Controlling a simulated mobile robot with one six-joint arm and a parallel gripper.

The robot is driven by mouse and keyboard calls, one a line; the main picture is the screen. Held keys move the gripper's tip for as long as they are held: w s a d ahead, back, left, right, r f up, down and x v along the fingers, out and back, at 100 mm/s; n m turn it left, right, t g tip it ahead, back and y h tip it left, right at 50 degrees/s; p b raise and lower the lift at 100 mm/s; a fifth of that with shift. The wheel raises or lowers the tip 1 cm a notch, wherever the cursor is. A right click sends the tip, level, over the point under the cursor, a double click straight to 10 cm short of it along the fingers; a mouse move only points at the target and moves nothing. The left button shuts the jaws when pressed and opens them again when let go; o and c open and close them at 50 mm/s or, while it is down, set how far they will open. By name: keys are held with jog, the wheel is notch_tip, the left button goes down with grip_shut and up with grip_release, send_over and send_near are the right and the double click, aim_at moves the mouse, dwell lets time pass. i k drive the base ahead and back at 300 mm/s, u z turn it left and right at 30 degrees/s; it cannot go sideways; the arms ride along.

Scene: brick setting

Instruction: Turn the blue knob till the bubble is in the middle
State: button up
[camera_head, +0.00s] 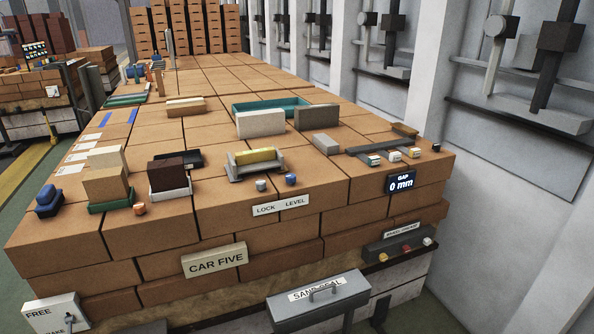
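The blue knob (291,179) is small and sits on the brick top near the front edge, above the word LEVEL on a white label (281,206). A grey knob (261,185) stands just left of it, above the word LOCK. Behind the knobs is a grey level holder (236,174) with a yellow bar-shaped vial (255,156) in it. The bubble is too small to make out, so I cannot tell where it lies. My gripper is not in view.
Left of the level are a dark brick (167,172) in a white tray and tan bricks (106,186) in a green tray. White (260,123) and grey blocks stand behind. A gap display (400,183) reads 0 mm. A grey sand seal box (319,300) juts out in front.

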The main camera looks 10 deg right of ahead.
aim_at(291, 178)
jog(key=z, duration=1.1)
jog(key=k, duration=0.95)
jog(key=u, duration=0.85)
jog(key=i, duration=1)
jog(key=u, duration=0.05)
